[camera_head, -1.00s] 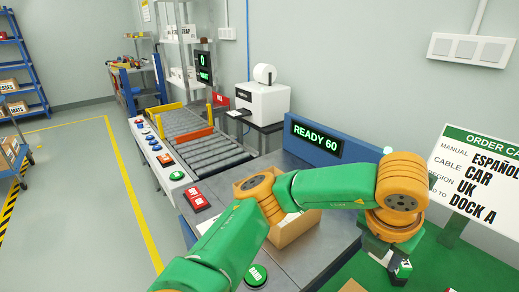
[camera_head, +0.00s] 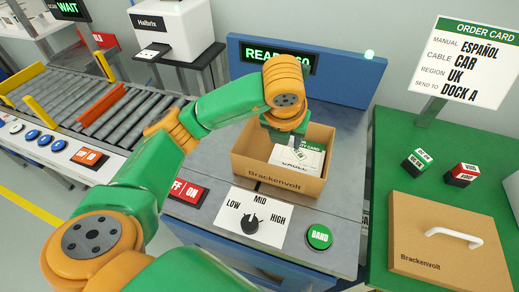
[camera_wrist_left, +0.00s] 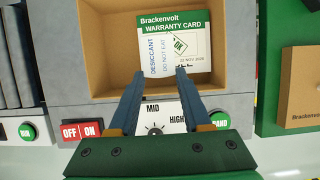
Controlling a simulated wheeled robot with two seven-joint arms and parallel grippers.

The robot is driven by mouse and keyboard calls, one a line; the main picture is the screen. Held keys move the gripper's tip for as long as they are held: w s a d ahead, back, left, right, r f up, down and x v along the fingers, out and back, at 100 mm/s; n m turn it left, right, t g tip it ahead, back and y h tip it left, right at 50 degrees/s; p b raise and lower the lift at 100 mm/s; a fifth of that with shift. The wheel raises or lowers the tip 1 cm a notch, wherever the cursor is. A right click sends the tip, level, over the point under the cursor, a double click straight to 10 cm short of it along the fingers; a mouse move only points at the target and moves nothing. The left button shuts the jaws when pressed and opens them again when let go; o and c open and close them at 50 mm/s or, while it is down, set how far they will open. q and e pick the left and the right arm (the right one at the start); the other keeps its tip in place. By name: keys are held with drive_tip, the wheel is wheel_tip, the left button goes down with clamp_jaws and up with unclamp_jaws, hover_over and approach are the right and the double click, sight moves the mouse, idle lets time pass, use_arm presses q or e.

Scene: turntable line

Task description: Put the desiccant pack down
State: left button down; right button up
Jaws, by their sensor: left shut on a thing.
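My left gripper (camera_wrist_left: 161,72) is over the open cardboard box (camera_head: 252,181). It is shut on the desiccant pack (camera_wrist_left: 157,57), a pale slip marked "DESICCANT DO NOT EAT" that shows between the fingertips in the left wrist view. Behind the pack, a white and green warranty card (camera_wrist_left: 193,28) lies inside the box, whose rim also shows in the left wrist view (camera_wrist_left: 90,50). I cannot tell whether the pack touches the card. In the head view the left gripper (camera_head: 296,150) partly hides the box contents. My right gripper is not in view.
A knob panel (camera_head: 276,211) and a green BAND button (camera_head: 319,237) lie in front of the box. The green mat (camera_head: 385,165) at right bears two small blocks (camera_head: 417,161) and a brown lid with a white handle (camera_head: 445,250). A roller conveyor (camera_head: 130,110) is at left.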

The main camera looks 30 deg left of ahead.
use_arm(q)
drive_tip(key=b, duration=0.1)
hover_over(256, 157)
drive_tip(key=s+d, duration=0.1)
drive_tip(key=f, duration=0.6)
drive_tip(key=shift+s+d+f, duration=0.1)
drive_tip(key=shift+s+f, duration=0.1)
drive_tip(key=shift+f, duration=0.2)
drive_tip(key=f, duration=0.4)
drive_tip(key=shift+a, duration=0.4)
drive_tip(key=shift+f+b, duration=0.5)
drive_tip(key=shift+f, duration=0.2)
drive_tip(key=c, duration=0.6)
unclamp_jaws()
drive_tip(key=shift+r, duration=0.1)
wheel_tip(256, 157, up, 2)
drive_tip(key=shift+r+p, duration=0.1)
drive_tip(key=shift+p, duration=1.05)
drive_tip(key=v, duration=1.1)
drive_tip(key=shift+s, duration=0.15)
